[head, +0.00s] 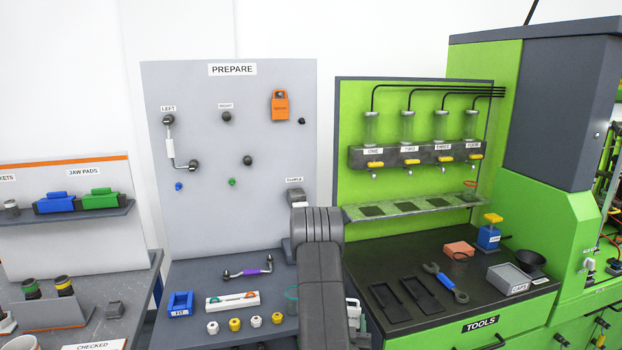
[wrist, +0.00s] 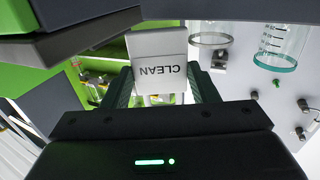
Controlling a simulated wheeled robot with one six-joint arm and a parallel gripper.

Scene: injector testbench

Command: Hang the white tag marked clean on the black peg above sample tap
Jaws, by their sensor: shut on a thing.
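The white tag (wrist: 160,62) shows in the wrist view with the word CLEAN upside down. My gripper (wrist: 163,88) is shut on it, one dark ribbed finger on each side. In the head view my arm hides the gripper and most of what it holds. A small black peg (head: 301,121) sticks out near the right edge of the grey PREPARE panel (head: 215,215). Below it are the SAMPLE label (head: 294,180) and a dark grey block (head: 297,196), partly hidden by my arm. An orange tag (head: 280,106) hangs to the left of the peg.
The panel also carries black knobs (head: 227,117) and a white-handled lever (head: 170,135). A purple-handled tool (head: 252,271), a blue bin (head: 180,303) and small caps lie on the bench below. The green dispenser station (head: 415,205) stands at right. A teal-rimmed glass vessel (wrist: 285,40) shows in the wrist view.

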